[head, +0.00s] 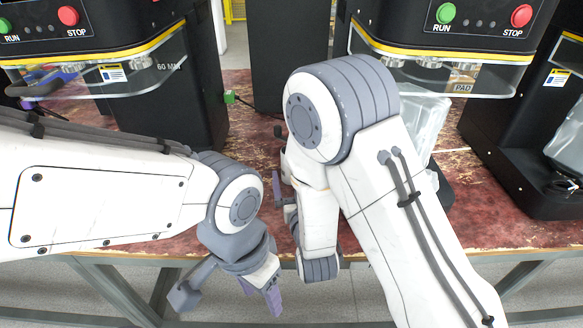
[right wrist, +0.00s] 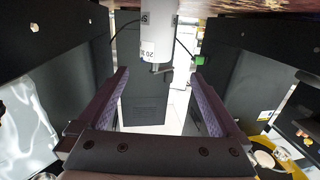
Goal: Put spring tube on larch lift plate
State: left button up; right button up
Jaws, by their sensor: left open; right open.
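A white cylinder (right wrist: 158,35) with printed labels shows at the top middle of the right wrist view; it looks like the spring tube. My right gripper (right wrist: 160,80) is open, with its purple-padded fingers either side of the view and the cylinder beyond and between their tips, not gripped. In the head view my right arm hides most of that gripper and the cylinder. My left gripper (head: 230,291) is open and empty, hanging in front of the table's front edge. I cannot make out the larch lift plate in either view.
Black machines with RUN and STOP buttons stand at the left (head: 180,95) and right (head: 440,50) of the worn red tabletop (head: 465,210). A clear bag-like thing (head: 428,118) is partly behind my right arm. A green block (head: 229,97) sits by the left machine.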

jog(key=shift+t, duration=0.3)
jog(key=shift+w+a+p, duration=0.15)
jog(key=shift+w, duration=1.65)
jog(key=shift+w+a+p, duration=0.1)
jog(key=shift+w+a, duration=0.1)
jog(key=shift+w, duration=1.65)
jog(key=shift+w+a+p, duration=0.15)
jog(key=shift+w, duration=1.65)
grip_shut()
